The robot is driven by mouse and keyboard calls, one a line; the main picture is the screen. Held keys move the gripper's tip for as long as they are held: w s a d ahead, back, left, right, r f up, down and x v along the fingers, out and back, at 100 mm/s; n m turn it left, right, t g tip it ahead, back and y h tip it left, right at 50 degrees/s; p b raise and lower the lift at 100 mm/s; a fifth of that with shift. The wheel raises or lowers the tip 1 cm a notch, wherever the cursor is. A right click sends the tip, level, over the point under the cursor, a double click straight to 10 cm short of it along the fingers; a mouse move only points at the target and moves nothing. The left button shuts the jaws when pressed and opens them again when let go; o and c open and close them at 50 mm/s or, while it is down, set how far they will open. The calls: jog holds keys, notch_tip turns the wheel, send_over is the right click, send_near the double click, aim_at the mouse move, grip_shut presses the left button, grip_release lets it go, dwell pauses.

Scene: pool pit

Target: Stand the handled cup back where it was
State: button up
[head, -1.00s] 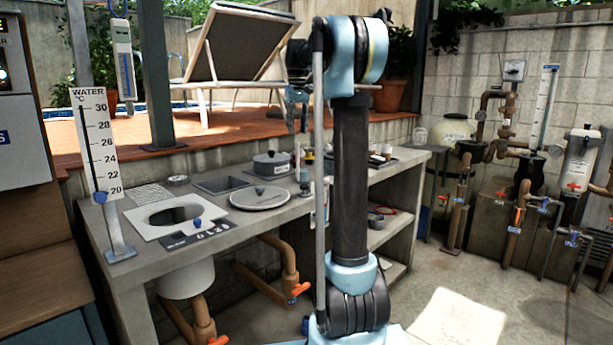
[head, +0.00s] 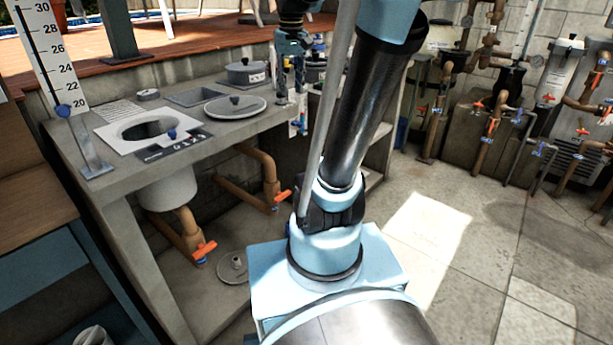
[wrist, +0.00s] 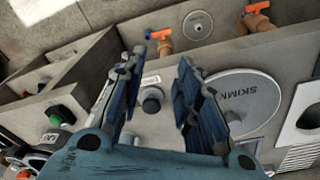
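My gripper (head: 292,88) hangs fingers-down over the concrete counter (head: 190,150), right of the grey round lid. In the wrist view my gripper (wrist: 155,85) is open, with its two dark blue fingers apart and nothing held between them. A small dark round-topped object (wrist: 152,99) on the counter shows between the fingers; I cannot tell whether it has a handle. I cannot make out the handled cup for sure in either view. My arm hides part of the counter's right side in the head view.
The grey lid marked SKIMM (wrist: 240,98) lies beside the fingers. A lidded grey pot (head: 246,72) stands behind it. A white-framed round opening (head: 148,128) is on the left. Grey walled bins (wrist: 85,80) and a green-capped item (wrist: 58,117) show in the wrist view.

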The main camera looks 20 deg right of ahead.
jog(key=s+f+t, duration=0.1)
jog(key=s+f, duration=1.7)
jog(key=f, duration=0.3)
jog(key=shift+d+f+m, duration=0.2)
jog(key=shift+f+m, duration=0.15)
jog(key=shift+m, duration=0.05)
jog(key=shift+w+f, duration=0.2)
jog(key=shift+w, duration=0.25)
